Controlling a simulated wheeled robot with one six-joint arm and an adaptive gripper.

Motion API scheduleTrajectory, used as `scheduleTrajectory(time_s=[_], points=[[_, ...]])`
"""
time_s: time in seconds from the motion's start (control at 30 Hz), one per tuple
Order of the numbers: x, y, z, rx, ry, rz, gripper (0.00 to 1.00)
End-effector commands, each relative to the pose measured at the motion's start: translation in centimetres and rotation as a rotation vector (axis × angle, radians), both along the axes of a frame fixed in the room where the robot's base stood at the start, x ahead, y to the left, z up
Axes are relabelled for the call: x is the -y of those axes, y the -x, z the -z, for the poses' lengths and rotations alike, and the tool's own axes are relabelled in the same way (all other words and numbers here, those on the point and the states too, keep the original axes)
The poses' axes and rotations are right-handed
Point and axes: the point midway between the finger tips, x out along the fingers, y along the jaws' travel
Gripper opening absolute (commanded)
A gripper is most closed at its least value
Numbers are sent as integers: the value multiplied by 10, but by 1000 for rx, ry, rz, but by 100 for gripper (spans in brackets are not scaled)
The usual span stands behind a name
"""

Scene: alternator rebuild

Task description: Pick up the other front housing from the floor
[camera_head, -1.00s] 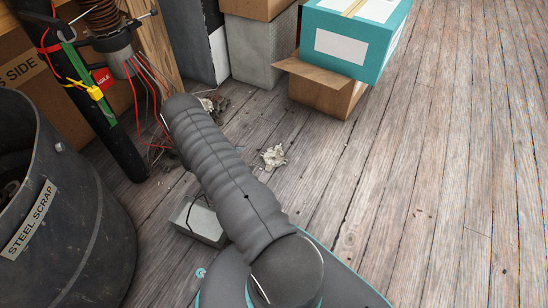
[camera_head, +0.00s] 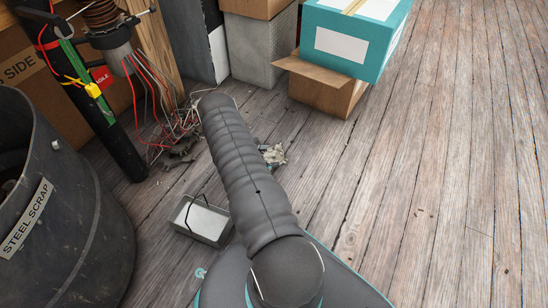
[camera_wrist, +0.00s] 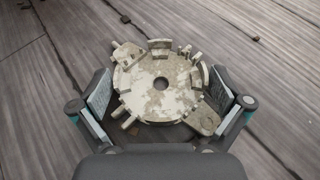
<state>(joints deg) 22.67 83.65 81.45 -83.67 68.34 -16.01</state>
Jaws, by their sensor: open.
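A front housing (camera_wrist: 160,84), a worn cream-grey metal disc with a central hole, ears and tabs, shows in the wrist view above the wooden floor. My gripper (camera_wrist: 163,98) is open, with one finger pad on each side of the housing. Gaps seem to show between the pads and the housing's body. In the head view a pale metal part (camera_head: 273,154), likely this housing, lies on the floor, partly hidden by my arm.
Loose wires and grey scraps (camera_head: 178,145) lie left of my arm. A grey metal tray (camera_head: 203,222) with a handle sits near my base. A steel scrap bin (camera_head: 75,215) stands at left, stacked boxes (camera_head: 340,55) at the back. The right floor is clear.

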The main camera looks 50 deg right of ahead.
Motion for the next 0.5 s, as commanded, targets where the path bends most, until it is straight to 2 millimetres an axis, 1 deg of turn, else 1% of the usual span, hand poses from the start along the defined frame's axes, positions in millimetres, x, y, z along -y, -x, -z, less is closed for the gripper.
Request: scheduleTrajectory(time_s=[0.03,0.1,0.3,0.33,0.37,0.4,0.47,0.5], points=[[6,3,3,0,0,1,100],[10,4,5,-1,0,0,100],[11,5,5,0,0,-1,100],[11,5,5,0,0,-1,98],[11,5,5,0,0,-1,90],[11,5,5,0,0,-1,80],[11,5,5,0,0,-1,65],[11,5,5,0,0,-1,55]])
